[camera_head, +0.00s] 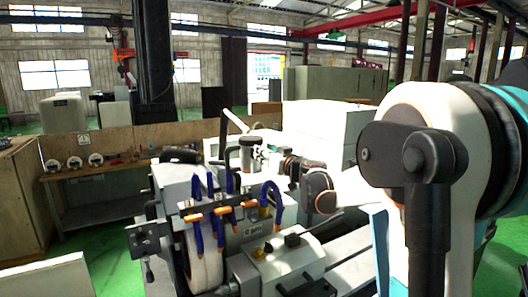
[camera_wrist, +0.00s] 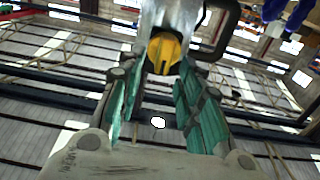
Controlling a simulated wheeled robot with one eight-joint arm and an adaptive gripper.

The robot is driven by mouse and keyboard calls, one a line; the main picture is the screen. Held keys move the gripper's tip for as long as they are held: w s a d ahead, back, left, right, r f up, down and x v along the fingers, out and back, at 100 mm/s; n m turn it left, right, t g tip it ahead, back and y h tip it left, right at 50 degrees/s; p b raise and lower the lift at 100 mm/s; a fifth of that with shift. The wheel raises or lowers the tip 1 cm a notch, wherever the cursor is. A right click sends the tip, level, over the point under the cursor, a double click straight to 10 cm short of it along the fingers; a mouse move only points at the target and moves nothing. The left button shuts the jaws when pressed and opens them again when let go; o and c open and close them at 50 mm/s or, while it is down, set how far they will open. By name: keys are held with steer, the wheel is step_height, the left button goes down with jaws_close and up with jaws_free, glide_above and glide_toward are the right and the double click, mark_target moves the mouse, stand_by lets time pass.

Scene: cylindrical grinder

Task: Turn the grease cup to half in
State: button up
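The grease cup (camera_wrist: 164,53) shows as a yellow round cap with a slot or ridge across it, set in a pale grey metal part at the top of the wrist view. My gripper (camera_wrist: 158,70) has its two green-padded fingers spread apart. The cap lies at the fingertips, between them, with a gap visible on each side; I see no clear contact. In the head view my arm reaches in from the right to the grinder (camera_head: 285,265), and I cannot make out the cap or the fingers' state there.
Blue coolant hoses (camera_head: 197,215) with orange fittings stand by the grinding wheel. A dark curved handle (camera_wrist: 222,30) is close to the right of the cap. A workbench (camera_head: 100,172) stands behind at left.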

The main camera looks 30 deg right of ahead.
steer(key=shift+w, duration=0.4)
steer(key=shift+c, duration=0.3)
jaws_close()
